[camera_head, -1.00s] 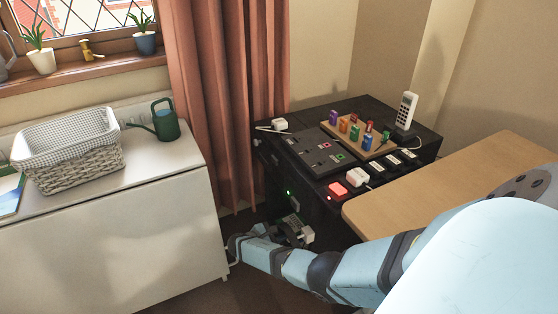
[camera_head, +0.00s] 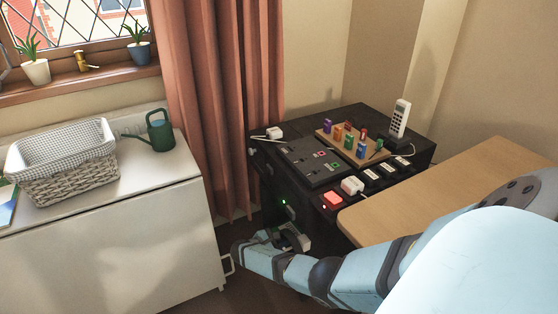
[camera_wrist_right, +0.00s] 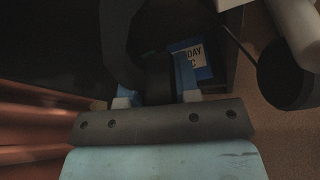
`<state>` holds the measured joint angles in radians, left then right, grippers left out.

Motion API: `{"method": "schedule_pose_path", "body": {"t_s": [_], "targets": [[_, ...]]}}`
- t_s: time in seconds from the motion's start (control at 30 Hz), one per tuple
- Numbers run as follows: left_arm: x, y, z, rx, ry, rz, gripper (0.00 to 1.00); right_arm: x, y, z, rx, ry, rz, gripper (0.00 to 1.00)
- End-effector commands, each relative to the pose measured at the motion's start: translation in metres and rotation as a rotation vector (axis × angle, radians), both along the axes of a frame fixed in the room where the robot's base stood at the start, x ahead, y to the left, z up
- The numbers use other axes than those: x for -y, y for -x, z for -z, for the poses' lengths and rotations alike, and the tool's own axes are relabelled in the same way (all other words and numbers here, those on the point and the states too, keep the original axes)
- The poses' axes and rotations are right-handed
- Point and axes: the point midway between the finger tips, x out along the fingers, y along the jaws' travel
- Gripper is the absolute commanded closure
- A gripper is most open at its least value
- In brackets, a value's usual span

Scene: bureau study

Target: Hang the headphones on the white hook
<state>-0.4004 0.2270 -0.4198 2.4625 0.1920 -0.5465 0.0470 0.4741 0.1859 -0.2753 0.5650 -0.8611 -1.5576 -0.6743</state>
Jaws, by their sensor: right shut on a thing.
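My right gripper (camera_wrist_right: 157,72) is shut on a dark piece in the right wrist view, between its two blue fingers. I take this to be the headphones; a dark curved band (camera_wrist_right: 118,38) rises at the left, and their full outline is lost in shadow. In the head view my right arm reaches low, and its hand is in the dark gap by the black desk's front. A small white bracket (camera_head: 229,264) shows at the white cabinet's lower right edge; I cannot tell if it is the white hook. My left gripper is not in view.
The black desk (camera_head: 318,178) holds a red-lit switch, plugs, coloured blocks and a phone. The white cabinet (camera_head: 110,255) with basket (camera_head: 65,175) and watering can (camera_head: 158,134) stands left. A wooden tabletop (camera_head: 445,190) is right. A curtain (camera_head: 215,90) hangs behind the gap.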

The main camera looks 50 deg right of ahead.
Motion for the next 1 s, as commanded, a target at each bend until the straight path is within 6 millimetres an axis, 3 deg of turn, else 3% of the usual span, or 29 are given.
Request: {"method": "schedule_pose_path", "body": {"t_s": [0.47,1.0], "targets": [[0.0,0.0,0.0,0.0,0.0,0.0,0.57,0.0,0.0,0.0,0.0,0.0,0.0,0.99],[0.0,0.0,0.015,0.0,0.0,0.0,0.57,0.0,0.0,0.016,0.0,0.0,0.0,0.99]]}}
